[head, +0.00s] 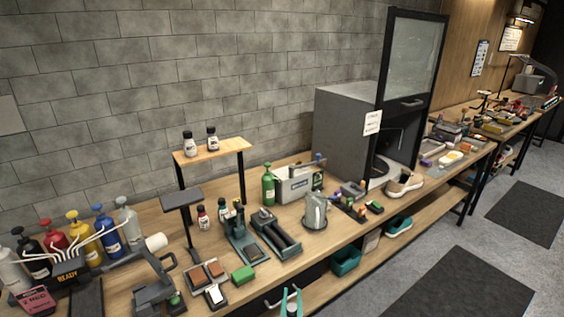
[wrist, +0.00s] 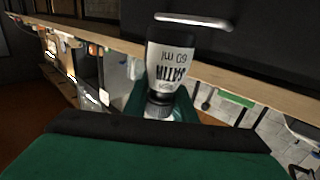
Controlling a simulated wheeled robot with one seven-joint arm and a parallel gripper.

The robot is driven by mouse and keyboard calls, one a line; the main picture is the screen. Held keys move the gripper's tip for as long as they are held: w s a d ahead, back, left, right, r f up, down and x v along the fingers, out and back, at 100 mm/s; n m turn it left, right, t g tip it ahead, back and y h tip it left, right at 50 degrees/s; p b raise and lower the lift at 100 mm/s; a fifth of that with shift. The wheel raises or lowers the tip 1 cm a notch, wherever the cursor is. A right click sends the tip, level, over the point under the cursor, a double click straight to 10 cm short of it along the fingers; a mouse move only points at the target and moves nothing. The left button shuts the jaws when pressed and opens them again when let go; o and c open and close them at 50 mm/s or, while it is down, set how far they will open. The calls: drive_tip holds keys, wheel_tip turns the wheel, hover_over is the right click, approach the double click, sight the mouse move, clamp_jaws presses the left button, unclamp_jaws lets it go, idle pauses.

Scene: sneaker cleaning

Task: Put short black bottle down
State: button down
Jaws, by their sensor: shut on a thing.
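A short black bottle (wrist: 172,62) with a white label reading "SATIN 60 ml" fills the middle of the wrist view, upside down in that picture. My gripper (wrist: 160,105) has teal fingers shut around its cap end. The bottle's body sticks out clear of the fingers. The wooden workbench (head: 338,238) lies beyond my gripper.
Two small bottles stand on a raised wooden shelf (head: 215,151). A red-labelled bottle (head: 203,218), a green bottle (head: 268,184), a metal pitcher (head: 315,211) and a green block (head: 243,274) crowd the bench. Small bare patches remain near the front edge.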

drive_tip(key=s+a+f, duration=0.1)
drive_tip(key=s+f, duration=0.6)
drive_tip(key=f, duration=0.3)
drive_tip(key=s+a+f+y, duration=0.1)
drive_tip(key=s+a+f, duration=0.1)
drive_tip(key=s+f, duration=0.6)
wheel_tip(320, 180, down, 2)
drive_tip(key=shift+n, duration=0.4)
drive_tip(key=shift+s+a, duration=0.1)
drive_tip(key=shift+a, duration=0.1)
drive_tip(key=shift+d, duration=0.1)
